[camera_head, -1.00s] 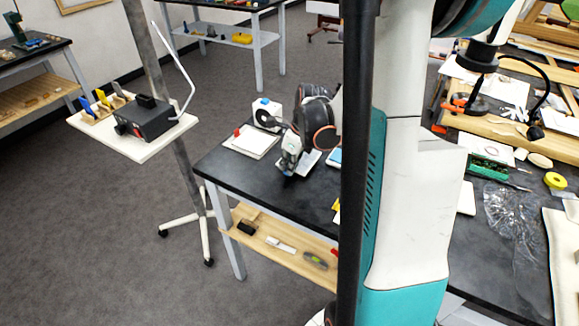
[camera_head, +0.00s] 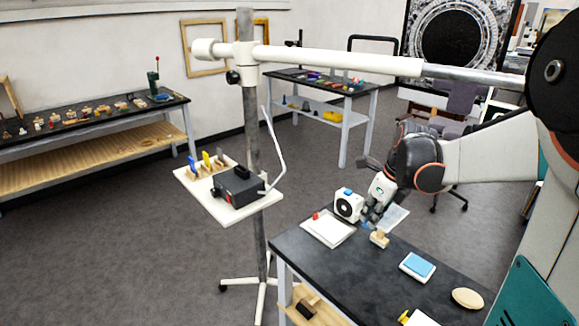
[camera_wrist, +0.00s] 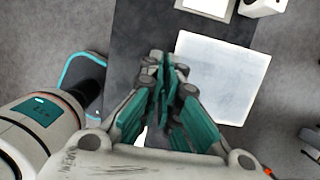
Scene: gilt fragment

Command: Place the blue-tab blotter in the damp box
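My gripper (camera_head: 368,218) is above the black table near its back edge. In the wrist view, its teal-padded fingers (camera_wrist: 165,88) are close together. A pale, thin square sheet (camera_head: 394,217) extends from the fingertips beyond the table edge, with a small blue patch at the fingers; I take it as the blue-tab blotter. It also shows large in the wrist view (camera_wrist: 222,78), seemingly above the table. The fingers hide its gripped edge. A white tray with a blue top (camera_head: 417,267) lies right on the table. I cannot tell which thing is the damp box.
A white pad with a red tab (camera_head: 328,229) and a white device with a round dark face (camera_head: 348,205) are left of my gripper. A small wooden block (camera_head: 379,239) is just below it. An oval tan piece (camera_head: 467,298) lies right. A stand (camera_head: 250,110) holds a shelf with a black box (camera_head: 238,187).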

